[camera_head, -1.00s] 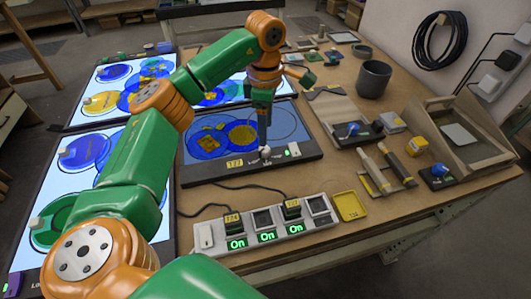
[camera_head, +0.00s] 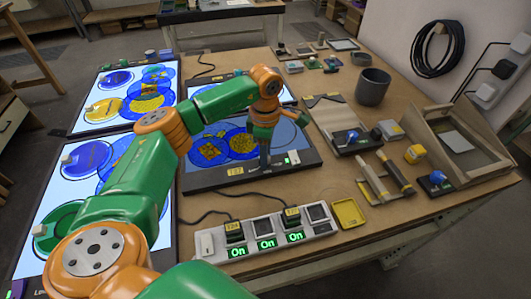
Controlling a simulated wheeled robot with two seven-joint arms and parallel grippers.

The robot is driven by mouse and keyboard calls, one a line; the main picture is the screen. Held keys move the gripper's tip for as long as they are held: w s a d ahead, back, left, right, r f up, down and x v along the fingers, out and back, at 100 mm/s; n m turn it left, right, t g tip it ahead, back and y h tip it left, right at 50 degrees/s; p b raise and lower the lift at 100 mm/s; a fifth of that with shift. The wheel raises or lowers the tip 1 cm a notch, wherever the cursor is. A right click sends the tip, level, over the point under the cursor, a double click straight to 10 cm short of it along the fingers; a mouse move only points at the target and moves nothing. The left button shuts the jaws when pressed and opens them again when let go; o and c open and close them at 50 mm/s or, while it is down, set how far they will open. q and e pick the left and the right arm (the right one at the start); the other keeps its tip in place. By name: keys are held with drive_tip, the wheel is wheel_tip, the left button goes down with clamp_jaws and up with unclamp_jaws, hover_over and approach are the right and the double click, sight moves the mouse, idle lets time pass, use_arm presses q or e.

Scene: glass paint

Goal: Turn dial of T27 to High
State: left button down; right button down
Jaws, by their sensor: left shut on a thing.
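The T27 light panel (camera_head: 285,135) lies in the middle of the bench, a dark-framed screen with blue and yellow glass pieces on it. Its yellow T27 label (camera_head: 235,170) is on the front frame. The panel's dial is at the front frame, right of the label, mostly hidden by my left gripper (camera_head: 266,166). That gripper points straight down and is shut on the dial. The dial's setting is too small and too covered to read. A green light (camera_head: 294,157) glows on the frame right of the dial. My right gripper is out of view.
A power strip (camera_head: 262,236) with plugs and green "On" signs stands in front of the panel. Other lit panels (camera_head: 122,95) lie at left, partly behind my arm. A dark cup (camera_head: 373,87), tools and a wooden tray (camera_head: 455,150) are at right.

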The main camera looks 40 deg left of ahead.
use_arm(q)
drive_tip(key=shift+n, duration=0.3)
drive_tip(key=n, duration=0.5)
drive_tip(key=shift+w, duration=0.1)
drive_tip(key=n+p, duration=0.1)
drive_tip(key=n, duration=0.5)
drive_tip(key=shift+a+r, duration=0.1)
drive_tip(key=n+p, duration=0.1)
drive_tip(key=n, duration=0.5)
drive_tip(key=shift+n, duration=0.3)
drive_tip(key=n+p, duration=0.1)
drive_tip(key=n, duration=0.4)
drive_tip(key=shift+a+n+p, duration=0.15)
drive_tip(key=shift+n+p, duration=0.15)
drive_tip(key=c, duration=0.5)
unclamp_jaws()
